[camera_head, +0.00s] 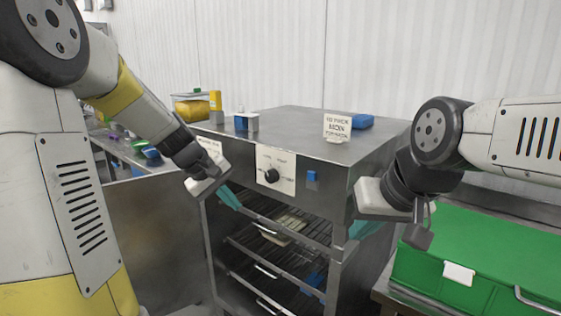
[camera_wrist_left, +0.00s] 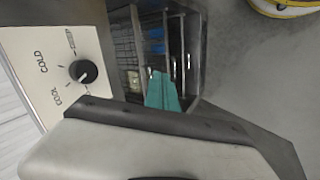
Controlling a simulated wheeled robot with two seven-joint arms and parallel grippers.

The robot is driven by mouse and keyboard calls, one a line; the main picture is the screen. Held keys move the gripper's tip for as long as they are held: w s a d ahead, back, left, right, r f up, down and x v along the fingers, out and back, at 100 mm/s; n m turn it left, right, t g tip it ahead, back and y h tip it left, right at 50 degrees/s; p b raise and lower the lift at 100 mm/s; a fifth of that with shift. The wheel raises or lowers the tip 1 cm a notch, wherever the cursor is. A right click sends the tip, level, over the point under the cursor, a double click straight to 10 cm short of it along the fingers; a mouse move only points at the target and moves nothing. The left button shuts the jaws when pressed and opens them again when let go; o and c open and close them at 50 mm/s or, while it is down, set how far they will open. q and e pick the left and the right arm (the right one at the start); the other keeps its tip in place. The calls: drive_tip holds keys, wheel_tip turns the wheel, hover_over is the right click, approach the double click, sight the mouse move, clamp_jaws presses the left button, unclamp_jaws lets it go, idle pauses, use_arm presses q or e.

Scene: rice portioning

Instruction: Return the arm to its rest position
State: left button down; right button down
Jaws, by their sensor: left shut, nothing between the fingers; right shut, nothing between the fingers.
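My left gripper (camera_head: 229,197) is in front of the steel cabinet (camera_head: 283,140), near the upper left of its open front, with its teal fingers together and empty. In the left wrist view the teal fingers (camera_wrist_left: 162,92) show beside the control panel and the shelves. My right gripper (camera_head: 366,229) is at the cabinet's right front edge, its teal fingers together and empty, partly hidden by its own body.
A black dial (camera_head: 271,175) is on the cabinet's front panel. Wire shelves (camera_head: 262,233) inside hold a pale container and a blue item. A sign (camera_head: 337,127) and blue boxes stand on top. A green case (camera_head: 480,262) is at right.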

use_arm(q)
drive_tip(key=s+r+m+t+y, duration=0.1)
drive_tip(key=s+r+m, duration=0.2)
drive_tip(key=s, duration=0.8)
drive_tip(key=s+a+r+m+y, duration=0.1)
drive_tip(key=s+r+m, duration=0.2)
drive_tip(key=s, duration=0.8)
drive_tip(key=shift+a+r+m+t+y, duration=0.3)
drive_tip(key=shift+r+m+t+y, duration=0.05)
drive_tip(key=shift+m+t+y, duration=0.05)
